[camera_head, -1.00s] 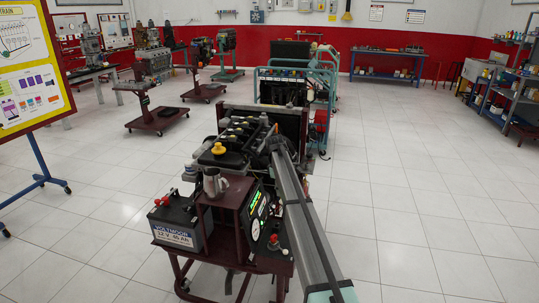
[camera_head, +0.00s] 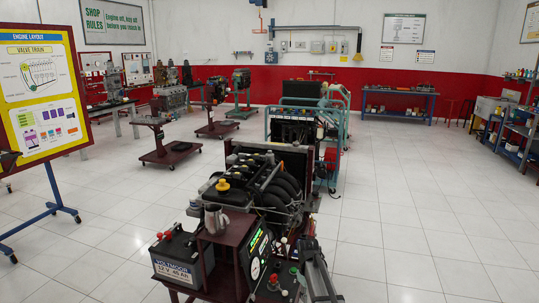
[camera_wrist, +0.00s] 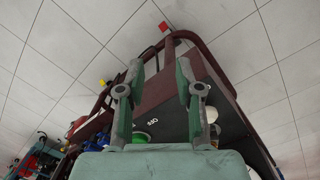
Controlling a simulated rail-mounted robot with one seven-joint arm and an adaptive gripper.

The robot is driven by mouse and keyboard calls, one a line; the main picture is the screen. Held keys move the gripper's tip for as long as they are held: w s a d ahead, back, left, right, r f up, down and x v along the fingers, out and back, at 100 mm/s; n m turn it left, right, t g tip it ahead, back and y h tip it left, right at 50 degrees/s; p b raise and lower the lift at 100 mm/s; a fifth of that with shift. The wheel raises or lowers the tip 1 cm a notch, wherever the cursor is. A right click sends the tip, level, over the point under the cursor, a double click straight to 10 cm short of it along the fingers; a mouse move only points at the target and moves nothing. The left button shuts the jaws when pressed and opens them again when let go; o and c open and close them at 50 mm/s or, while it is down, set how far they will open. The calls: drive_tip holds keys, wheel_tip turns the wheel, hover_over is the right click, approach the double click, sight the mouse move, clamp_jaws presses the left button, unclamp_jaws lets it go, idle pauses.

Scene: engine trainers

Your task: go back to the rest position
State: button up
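My gripper (camera_wrist: 157,85) shows in the wrist view with its two fingers apart and nothing between them. Behind the fingers is the dark red frame of the engine trainer stand (camera_wrist: 228,85), with the white tiled floor around it. In the head view, part of my grey arm is at the bottom, beside the stand's front panel; my gripper itself cannot be made out there. The engine trainer (camera_head: 266,185) stands in the middle, with a yellow cap (camera_head: 223,185) on top.
A battery (camera_head: 180,262), a metal jug (camera_head: 215,222) and a lit instrument panel (camera_head: 257,250) are on the stand's near end. A poster board (camera_head: 38,90) on a blue stand is at left. More engine stands are behind. The floor at right (camera_head: 420,210) is clear.

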drive_tip(key=s+d+f+m, duration=0.1)
drive_tip(key=s+f+m, duration=0.2)
drive_tip(key=s, duration=1.1)
drive_tip(key=s+d+f+m, duration=0.1)
drive_tip(key=s+f+m, duration=0.25)
drive_tip(key=s, duration=1.05)
drive_tip(key=s+f+g, duration=0.3)
drive_tip(key=s+f, duration=0.6)
drive_tip(key=s, duration=0.5)
drive_tip(key=s+f+g, duration=0.3)
drive_tip(key=s+f, duration=0.5)
drive_tip(key=s, duration=0.6)
drive_tip(key=shift+f+g+y, duration=0.3)
drive_tip(key=shift+f+y, duration=0.05)
drive_tip(key=shift+y, duration=0.05)
drive_tip(key=shift+s, duration=0.1)
